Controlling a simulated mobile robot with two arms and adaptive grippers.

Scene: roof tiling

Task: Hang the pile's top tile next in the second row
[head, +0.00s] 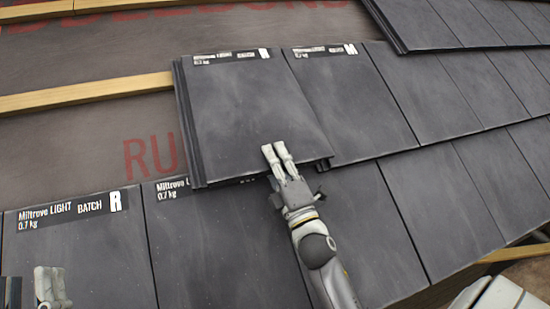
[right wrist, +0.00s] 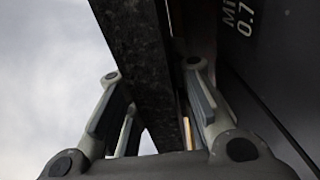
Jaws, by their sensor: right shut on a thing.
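A dark grey tile (head: 245,110) with a white label along its top edge lies at the left end of the second row. It sits beside the second-row tile (head: 355,105) on its right, and its lower edge overlaps the bottom row. My right gripper (head: 276,155) is shut on its lower edge. In the right wrist view the tile's edge (right wrist: 145,60) runs between the two fingers. I cannot tell whether the tile rests fully on the roof. My left gripper (head: 50,287) shows partly at the bottom left, holding no visible tile. The pile is not in view.
Bottom-row tiles (head: 85,255) run below, with labels showing at the left. A wooden batten (head: 90,95) crosses bare brown underlay (head: 70,145) left of the held tile. A higher row of tiles (head: 450,20) starts at the upper right.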

